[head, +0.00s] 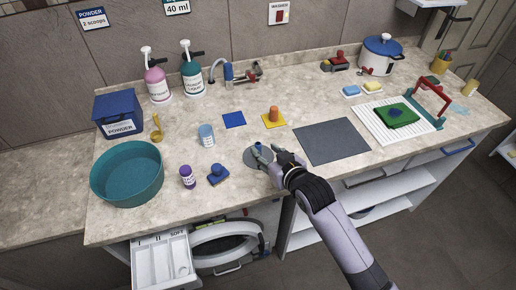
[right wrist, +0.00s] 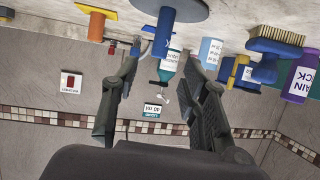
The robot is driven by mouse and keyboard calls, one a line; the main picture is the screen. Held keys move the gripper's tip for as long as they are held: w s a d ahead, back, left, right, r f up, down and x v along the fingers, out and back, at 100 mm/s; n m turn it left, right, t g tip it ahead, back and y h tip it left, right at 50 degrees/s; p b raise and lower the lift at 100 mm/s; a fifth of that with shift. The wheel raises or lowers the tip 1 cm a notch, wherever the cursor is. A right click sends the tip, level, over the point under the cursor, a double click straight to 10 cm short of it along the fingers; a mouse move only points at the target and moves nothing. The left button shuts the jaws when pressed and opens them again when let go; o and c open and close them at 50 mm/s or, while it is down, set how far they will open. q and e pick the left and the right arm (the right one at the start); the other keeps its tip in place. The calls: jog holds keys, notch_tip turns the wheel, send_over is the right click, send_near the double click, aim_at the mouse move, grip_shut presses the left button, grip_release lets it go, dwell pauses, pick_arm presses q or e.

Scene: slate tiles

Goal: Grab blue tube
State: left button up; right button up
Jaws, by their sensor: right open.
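The blue tube (right wrist: 163,34) stands on a round grey disc (right wrist: 182,8), seen upside down in the right wrist view. The tube lies between the two fingers of my right gripper (right wrist: 160,85) in that view, apart from both, and nothing is in the grip. In the head view the disc (head: 252,159) lies near the counter's front edge. My right gripper (head: 270,154) is open over it, coming from the lower right, and mostly hides the tube there. My left gripper is not in view.
A light blue cup (head: 207,136), a blue brush (head: 218,175) and a purple bottle (head: 187,177) stand left of the disc. An orange knob on a yellow pad (head: 274,116) is behind it. A dark mat (head: 331,141) lies right. A teal tub (head: 127,180) stands far left.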

aim_at(259, 146)
jog(key=shift+w+a+f, duration=0.1)
jog(key=shift+w+a, duration=0.1)
jog(key=shift+w, duration=0.2)
jog(key=shift+p+x, duration=0.8)
jog(key=shift+x, duration=1.5)
jog(key=shift+d+f, duration=0.1)
jog(key=shift+f, duration=0.05)
jog(key=shift+s, duration=0.1)
jog(key=shift+c, duration=0.4)
grip_shut()
